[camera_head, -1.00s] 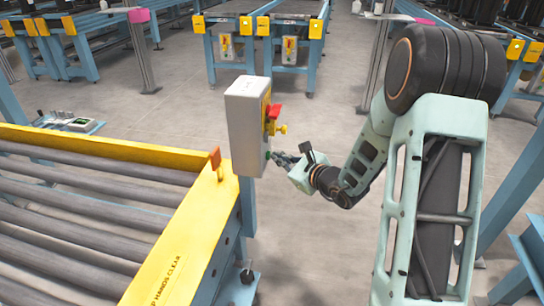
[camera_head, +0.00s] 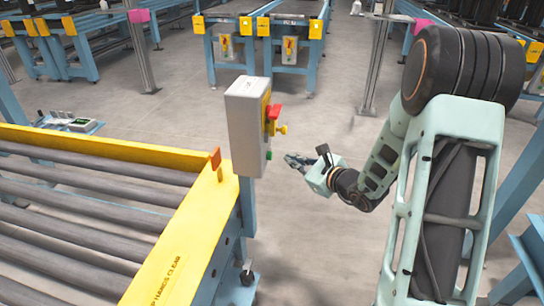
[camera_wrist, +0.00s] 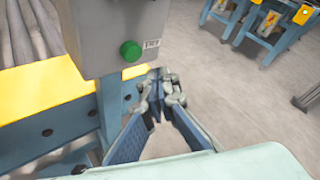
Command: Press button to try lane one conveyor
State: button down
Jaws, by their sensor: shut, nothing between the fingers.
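A grey control box (camera_head: 243,125) stands on a blue post at the corner of the roller conveyor (camera_head: 75,215). A red knob (camera_head: 273,112) and a yellow part are on its right-hand face. A green button (camera_head: 268,156) sits low on that face, and it shows large in the wrist view (camera_wrist: 131,51) beside a small label. My gripper (camera_head: 289,158) is to the right of the green button with a gap between them. In the wrist view its fingertips (camera_wrist: 160,78) are together, empty, below and right of the button.
The conveyor's yellow frame (camera_head: 185,245) and an orange part (camera_head: 215,158) on it lie left of the box. Another conveyor (camera_head: 290,30) stands at the back. The grey floor right of the box is open.

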jog(key=d, duration=0.2)
jog(key=shift+s+d, duration=0.35)
jog(key=shift+s, duration=0.05)
dwell(0.3)
